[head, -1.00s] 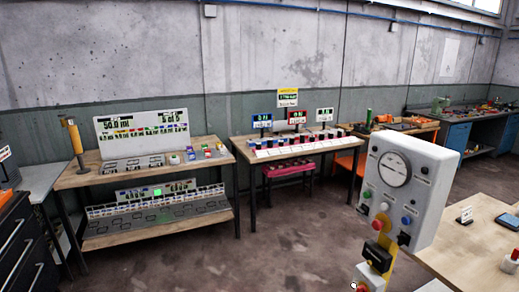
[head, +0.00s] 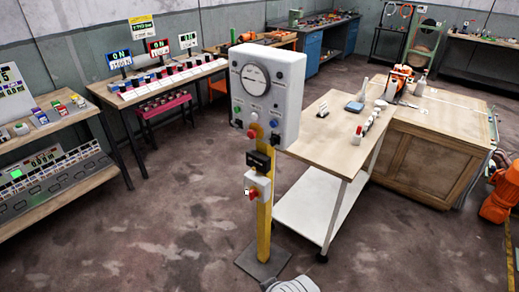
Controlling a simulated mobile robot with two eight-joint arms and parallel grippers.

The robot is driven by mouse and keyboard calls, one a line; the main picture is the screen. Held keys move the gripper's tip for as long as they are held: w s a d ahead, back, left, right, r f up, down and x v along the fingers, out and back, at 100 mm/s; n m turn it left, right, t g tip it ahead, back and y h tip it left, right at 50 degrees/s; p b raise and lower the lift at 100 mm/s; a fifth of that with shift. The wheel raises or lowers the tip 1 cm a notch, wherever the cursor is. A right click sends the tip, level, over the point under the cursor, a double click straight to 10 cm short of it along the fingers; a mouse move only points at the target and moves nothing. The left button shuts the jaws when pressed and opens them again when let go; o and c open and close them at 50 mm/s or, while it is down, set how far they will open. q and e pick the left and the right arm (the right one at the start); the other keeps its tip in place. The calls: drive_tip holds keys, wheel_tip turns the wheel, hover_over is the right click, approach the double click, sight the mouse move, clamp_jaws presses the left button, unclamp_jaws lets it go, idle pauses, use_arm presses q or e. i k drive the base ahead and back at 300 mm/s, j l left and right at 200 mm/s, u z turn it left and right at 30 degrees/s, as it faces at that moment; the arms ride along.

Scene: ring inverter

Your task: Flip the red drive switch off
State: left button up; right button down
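A control post stands on the floor in the middle of the head view, with a grey-white panel (head: 285,92) on a yellow column (head: 264,232). The panel has a round dial, small coloured buttons and a red knob (head: 251,133) near its lower edge. Below it, a small white box (head: 262,184) on the column carries a red switch (head: 253,194) on its left side. The switch is too small to tell its position. Neither gripper can be made out, and a pale grey rounded part shows at the bottom edge.
A wooden-topped table (head: 330,150) with a white lower shelf stands right of the post, beside a wooden cabinet (head: 425,165). A bench with screens (head: 160,95) is at the back left. An orange machine part (head: 497,200) is at the right edge. Floor left of the post is clear.

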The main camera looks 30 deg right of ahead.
sight(253, 193)
drive_tip(key=i+l, duration=0.6)
drive_tip(key=i, duration=0.15)
